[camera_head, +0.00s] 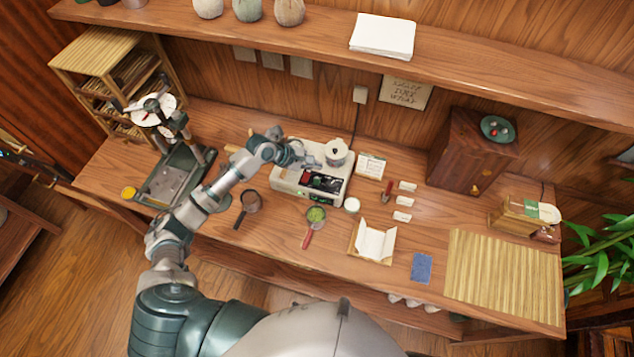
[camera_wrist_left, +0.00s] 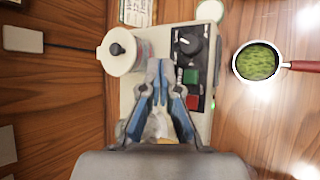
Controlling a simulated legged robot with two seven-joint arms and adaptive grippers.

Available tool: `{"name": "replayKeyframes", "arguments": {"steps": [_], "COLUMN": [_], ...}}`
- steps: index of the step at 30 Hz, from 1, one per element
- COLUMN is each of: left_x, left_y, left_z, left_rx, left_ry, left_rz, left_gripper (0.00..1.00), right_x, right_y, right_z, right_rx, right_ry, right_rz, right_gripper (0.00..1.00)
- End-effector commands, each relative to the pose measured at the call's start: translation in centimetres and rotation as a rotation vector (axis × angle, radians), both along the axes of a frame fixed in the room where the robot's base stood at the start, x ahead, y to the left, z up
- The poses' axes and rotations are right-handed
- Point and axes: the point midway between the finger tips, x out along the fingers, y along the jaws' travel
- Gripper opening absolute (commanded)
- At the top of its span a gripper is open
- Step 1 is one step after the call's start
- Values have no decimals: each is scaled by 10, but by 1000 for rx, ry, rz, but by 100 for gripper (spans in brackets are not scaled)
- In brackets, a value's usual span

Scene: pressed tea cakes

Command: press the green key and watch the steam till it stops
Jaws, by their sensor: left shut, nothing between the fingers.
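The pale steamer machine (camera_head: 283,181) stands near the middle of the bench, with a black control panel (camera_head: 324,183) on its front. In the left wrist view the panel shows a dark knob (camera_wrist_left: 188,46), a green key (camera_wrist_left: 190,76) and a red key (camera_wrist_left: 192,102). My left gripper (camera_wrist_left: 160,68) is shut and empty, its tips over the machine beside the green key; contact cannot be told. In the head view the left gripper (camera_head: 298,158) hangs above the machine's left back part. A white lidded pot (camera_head: 336,153) sits on the machine. I see no clear steam. My right gripper is out of view.
A strainer with green tea (camera_head: 316,215) and an empty one (camera_head: 251,201) lie in front of the machine. A press stand (camera_head: 176,178) is at the left. White paper (camera_head: 375,243) and a bamboo mat (camera_head: 503,275) are at the right. A shelf (camera_head: 330,50) runs above.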

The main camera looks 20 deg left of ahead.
Motion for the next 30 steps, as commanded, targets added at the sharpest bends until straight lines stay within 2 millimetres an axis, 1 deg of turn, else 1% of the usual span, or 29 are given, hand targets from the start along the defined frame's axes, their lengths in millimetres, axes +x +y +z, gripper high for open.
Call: {"name": "replayKeyframes", "arguments": {"steps": [1, 9, 13, 15, 21, 30], "left_x": [0, 0, 0, -1, 0, 0], "left_y": [0, -3, -3, -4, -1, -1], "left_z": [-10, -38, -50, -55, -68, -69], "left_rx": [1, 4, 5, 3, 1, 2], "left_ry": [-1, 0, 1, 4, 2, 0], "left_rz": [0, -2, -1, 0, -1, -1], "left_gripper": [0, 0, 0, 0, 0, 0], "right_x": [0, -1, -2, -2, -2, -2], "right_y": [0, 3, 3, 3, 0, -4], "right_z": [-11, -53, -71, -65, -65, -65], "right_rx": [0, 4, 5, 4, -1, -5], "right_ry": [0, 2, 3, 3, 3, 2], "right_rz": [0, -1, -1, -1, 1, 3], "right_gripper": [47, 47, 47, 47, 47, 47]}}
